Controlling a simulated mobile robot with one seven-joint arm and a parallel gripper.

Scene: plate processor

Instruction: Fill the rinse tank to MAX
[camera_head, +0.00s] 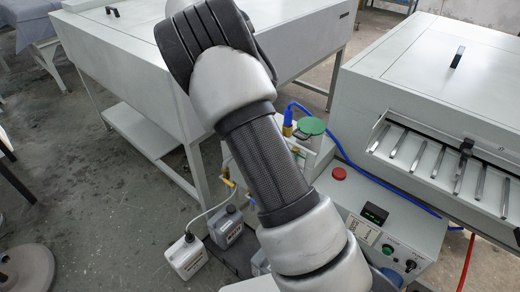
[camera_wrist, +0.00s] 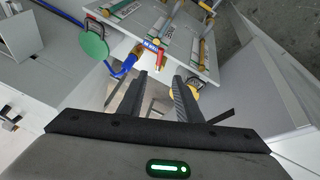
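My gripper (camera_wrist: 160,76) is open and empty in the wrist view, its two dark fingers apart. Just beyond the fingertips is a small valve with a red handle (camera_wrist: 159,58) beside a blue label (camera_wrist: 151,44). A blue hose (camera_wrist: 122,70) with a brass fitting (camera_wrist: 137,51) runs just left of it. A green round lid (camera_wrist: 92,48) lies further left. The head view also shows the green lid (camera_head: 312,126) and blue hose (camera_head: 335,147). The gripper is hidden there behind my arm. I cannot read a MAX mark or tell the rinse tank's level.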

